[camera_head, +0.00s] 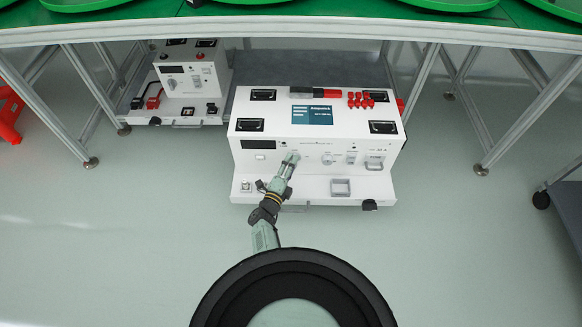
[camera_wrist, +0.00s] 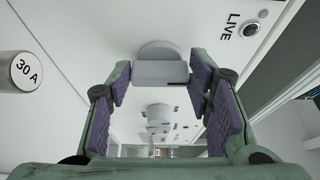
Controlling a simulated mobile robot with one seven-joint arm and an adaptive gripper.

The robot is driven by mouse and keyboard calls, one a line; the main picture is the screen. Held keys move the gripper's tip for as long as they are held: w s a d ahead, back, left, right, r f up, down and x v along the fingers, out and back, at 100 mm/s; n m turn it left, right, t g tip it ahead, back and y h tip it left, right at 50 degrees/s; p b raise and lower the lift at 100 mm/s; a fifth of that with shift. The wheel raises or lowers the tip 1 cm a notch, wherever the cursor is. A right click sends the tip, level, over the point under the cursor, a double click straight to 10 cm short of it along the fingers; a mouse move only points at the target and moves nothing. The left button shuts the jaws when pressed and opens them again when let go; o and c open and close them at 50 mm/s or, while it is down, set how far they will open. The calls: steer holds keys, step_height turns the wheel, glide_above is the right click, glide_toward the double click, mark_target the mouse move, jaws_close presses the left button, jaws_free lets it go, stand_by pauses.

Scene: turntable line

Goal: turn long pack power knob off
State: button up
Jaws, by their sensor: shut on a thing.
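The long pack (camera_head: 250,175) is a white unit on the floor in front of the table. My gripper (camera_head: 291,160) reaches the left-middle part of its front panel in the head view. In the wrist view my gripper (camera_wrist: 160,82) has its purple-padded fingers shut on a pale grey knob (camera_wrist: 160,70), one finger on each side. The knob has a round base and a flat grip bar. In the head view my gripper hides most of this knob. A LIVE label with a small round light (camera_wrist: 251,29) sits beside it.
A 30 A round part (camera_wrist: 22,70) is at the wrist view's left. Another grey knob (camera_head: 328,160) is right of my gripper. A second white unit (camera_head: 185,80) stands back left. Table legs (camera_head: 458,112) flank the pack. Open floor lies in front.

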stand_by(0.3)
steer(key=o, duration=1.1)
steer(key=shift+o, duration=0.2)
steer(key=shift+r+p, duration=0.1)
steer(key=shift+p, duration=0.2)
